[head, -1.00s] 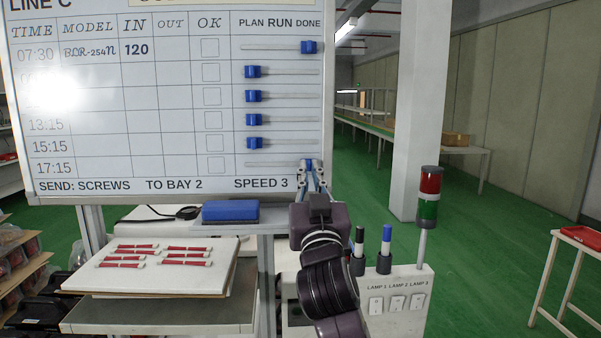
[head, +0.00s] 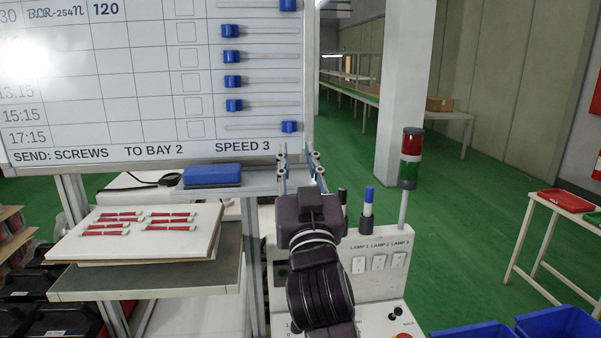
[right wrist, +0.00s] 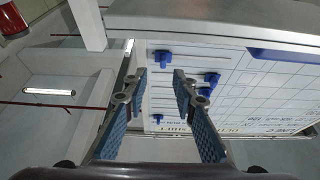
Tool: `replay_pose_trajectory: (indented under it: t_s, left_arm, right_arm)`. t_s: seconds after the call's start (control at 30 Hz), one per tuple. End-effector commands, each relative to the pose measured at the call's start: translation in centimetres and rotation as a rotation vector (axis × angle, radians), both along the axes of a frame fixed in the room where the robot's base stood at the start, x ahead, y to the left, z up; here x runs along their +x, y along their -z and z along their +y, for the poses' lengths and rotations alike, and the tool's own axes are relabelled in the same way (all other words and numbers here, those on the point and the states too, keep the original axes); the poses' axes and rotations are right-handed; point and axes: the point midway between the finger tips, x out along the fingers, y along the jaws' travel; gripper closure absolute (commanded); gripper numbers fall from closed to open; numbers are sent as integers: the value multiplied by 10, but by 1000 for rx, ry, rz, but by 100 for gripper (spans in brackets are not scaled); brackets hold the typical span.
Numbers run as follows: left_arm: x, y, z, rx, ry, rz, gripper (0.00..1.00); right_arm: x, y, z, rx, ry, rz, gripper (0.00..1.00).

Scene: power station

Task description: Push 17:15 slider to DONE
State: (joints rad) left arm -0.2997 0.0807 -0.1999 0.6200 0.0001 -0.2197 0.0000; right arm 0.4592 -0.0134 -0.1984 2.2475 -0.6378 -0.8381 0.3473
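The 17:15 slider (head: 289,127) is a blue knob at the right end of the lowest track, in line with the 07:30 slider (head: 288,5) at its own right end. In the right wrist view, which is upside down, the 17:15 slider (right wrist: 162,54) shows beyond the fingers. My right gripper (head: 299,156) is open and empty, below and slightly right of that knob in the head view, apart from it. Its spread fingers show in the right wrist view (right wrist: 160,88). The DONE heading is out of the head view. My left gripper is not in view.
The other sliders (head: 232,82) sit at the left of their tracks. A ledge with a blue eraser (head: 212,175) is under the board (head: 140,148). A lamp panel (head: 378,248) with markers and a red-green stack light (head: 411,158) stands right of my arm.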

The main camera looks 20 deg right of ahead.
Motion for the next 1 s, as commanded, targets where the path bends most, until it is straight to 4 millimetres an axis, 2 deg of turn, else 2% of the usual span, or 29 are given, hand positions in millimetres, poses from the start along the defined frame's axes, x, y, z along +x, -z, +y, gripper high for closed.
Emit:
replay_pose_trajectory:
  t_s: [0.13, 0.33, 0.87, 0.93, 1.0]
  left_arm:
    - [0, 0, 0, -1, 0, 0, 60]
    - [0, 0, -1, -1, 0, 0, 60]
    - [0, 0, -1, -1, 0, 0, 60]
    - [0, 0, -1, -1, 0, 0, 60]
    - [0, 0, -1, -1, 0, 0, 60]
  right_arm:
    - [-25, 11, 7, 3, -1, 2, 75]
    - [-41, 18, 12, 0, 0, 1, 75]
    - [-45, 19, 12, -1, 1, 0, 75]
    - [-44, 23, 12, 0, 0, 9, 75]
    - [-42, 36, 11, 3, -2, 45, 75]
